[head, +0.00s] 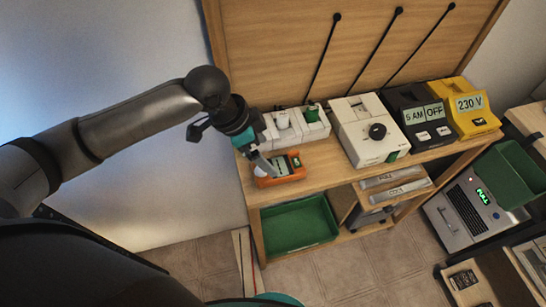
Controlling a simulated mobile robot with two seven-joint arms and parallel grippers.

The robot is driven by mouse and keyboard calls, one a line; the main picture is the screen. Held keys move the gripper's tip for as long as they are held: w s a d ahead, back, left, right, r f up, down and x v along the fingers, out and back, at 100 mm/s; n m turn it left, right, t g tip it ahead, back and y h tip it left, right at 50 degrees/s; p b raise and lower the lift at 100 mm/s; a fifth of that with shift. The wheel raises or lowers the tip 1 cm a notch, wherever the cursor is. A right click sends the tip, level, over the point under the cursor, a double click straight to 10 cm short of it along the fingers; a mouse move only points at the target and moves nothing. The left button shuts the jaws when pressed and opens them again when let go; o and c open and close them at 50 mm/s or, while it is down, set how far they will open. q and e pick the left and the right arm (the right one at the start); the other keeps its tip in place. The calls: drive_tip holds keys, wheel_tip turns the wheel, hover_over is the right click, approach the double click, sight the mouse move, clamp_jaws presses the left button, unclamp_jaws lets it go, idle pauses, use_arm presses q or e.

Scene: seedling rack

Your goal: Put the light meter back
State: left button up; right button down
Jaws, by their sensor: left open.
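An orange device with a grey face and a small green display, which looks like the light meter (292,176), lies on the left end of the wooden bench top. My left gripper (266,166) reaches down over its left side from above. The gripper is open, with a pale finger close to the meter's face; I cannot tell whether it touches. The gripper hides part of the meter's left side. My right gripper is not in view.
Behind the meter stands a white socket block (312,131). To its right are a white box with a black knob (365,142), a black timer (408,102) and a yellow 230 V unit (483,121). A green tray (299,222) sits below the bench top.

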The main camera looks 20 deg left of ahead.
use_arm(q)
drive_tip(key=v, duration=0.4)
idle(0.4)
drive_tip(key=s+d+f+n+t, duration=0.1)
drive_tip(key=s+d+f+n, duration=0.25)
drive_tip(key=s+d, duration=0.25)
drive_tip(key=s+a+f+n+y, duration=0.35)
drive_tip(key=s+a+n, duration=0.25)
drive_tip(key=s, duration=0.3)
wheel_tip(320, 180, down, 27)
drive_tip(key=s+g+b, duration=0.1)
drive_tip(key=s+b, duration=0.1)
drive_tip(key=b, duration=0.4)
drive_tip(key=s+a+f+b, duration=0.1)
drive_tip(key=s+f+b, duration=0.1)
drive_tip(key=s+f, duration=0.5)
drive_tip(key=s+a+f+g+b, duration=0.1)
drive_tip(key=s+a+f+b, duration=0.1)
drive_tip(key=s+f, duration=0.5)
wheel_tip(320, 180, down, 7)
drive_tip(key=shift+s+a+r+m+g+b, duration=0.1)
drive_tip(key=shift+s+a+m+g+b, duration=0.2)
drive_tip(key=shift+b, duration=0.45)
